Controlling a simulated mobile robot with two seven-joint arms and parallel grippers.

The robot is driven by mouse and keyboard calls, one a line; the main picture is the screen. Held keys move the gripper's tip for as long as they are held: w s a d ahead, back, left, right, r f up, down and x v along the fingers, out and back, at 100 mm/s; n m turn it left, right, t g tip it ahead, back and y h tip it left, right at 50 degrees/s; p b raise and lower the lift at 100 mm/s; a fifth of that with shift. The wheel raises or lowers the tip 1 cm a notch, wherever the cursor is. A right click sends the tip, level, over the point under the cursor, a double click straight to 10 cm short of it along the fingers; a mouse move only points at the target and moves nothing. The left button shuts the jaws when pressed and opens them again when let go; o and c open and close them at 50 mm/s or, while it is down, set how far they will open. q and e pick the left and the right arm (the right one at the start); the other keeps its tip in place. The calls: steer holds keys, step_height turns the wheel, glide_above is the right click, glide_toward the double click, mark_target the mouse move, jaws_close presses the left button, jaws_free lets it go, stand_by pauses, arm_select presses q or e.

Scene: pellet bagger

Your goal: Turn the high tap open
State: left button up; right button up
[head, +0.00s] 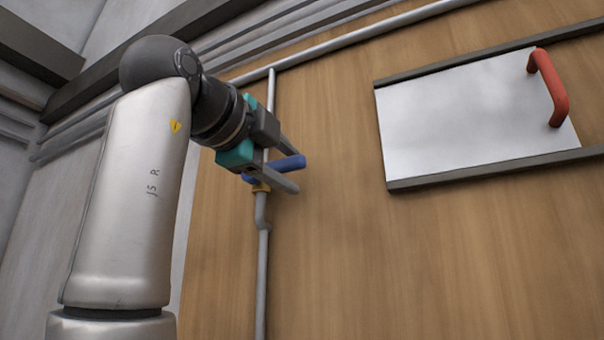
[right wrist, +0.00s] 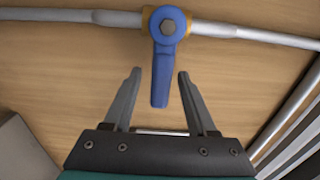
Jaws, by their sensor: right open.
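The high tap has a blue lever (head: 290,163) and a brass-coloured body (head: 261,188) on a grey vertical pipe in the head view. The lever points right, crosswise to the pipe. In the right wrist view the lever (right wrist: 161,80) hangs from its bolt, at right angles to the pipe (right wrist: 235,31). My right gripper (head: 296,172) is open, with one finger on each side of the lever. In the right wrist view a gap shows between the lever and each finger. My left gripper is not in view.
The pipe runs up a wooden panel (head: 330,250) to a long pipe (head: 350,42) along its top. A pale sliding plate (head: 460,115) with a red handle (head: 549,88) sits between dark rails at the right. The panel below the plate is bare.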

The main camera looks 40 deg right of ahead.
steer(key=shift+a, duration=0.1)
steer(key=shift+c, duration=0.2)
jaws_close()
stand_by(0.4)
stand_by(0.9)
